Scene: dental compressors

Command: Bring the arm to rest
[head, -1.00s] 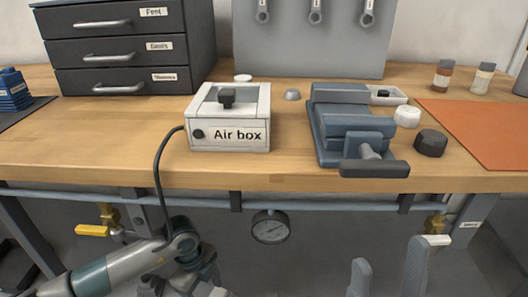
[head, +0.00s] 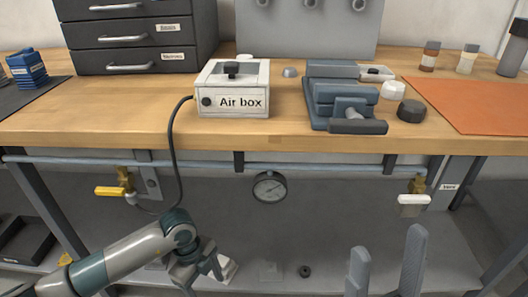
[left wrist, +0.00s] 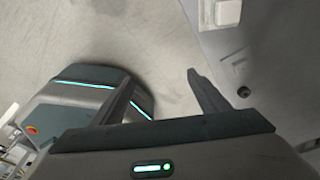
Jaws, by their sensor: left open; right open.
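My left arm comes in from the lower left in the head view, below the bench front. Its gripper (head: 207,268) hangs there, partly hidden by its own wrist. In the left wrist view its two fingers (left wrist: 165,97) are spread apart with nothing between them, over grey floor. My right gripper (head: 386,262) shows as two upright grey fingers at the bottom right of the head view, apart and empty. Both grippers are clear of the bench.
The wooden bench (head: 130,113) carries the Air box (head: 232,90), a blue-grey vise (head: 340,100) and a drawer cabinet (head: 135,35). Beneath its edge are a pipe, a gauge (head: 269,188), a yellow-handled valve (head: 112,191) and a white-handled valve (head: 413,199). A black hose hangs from the box.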

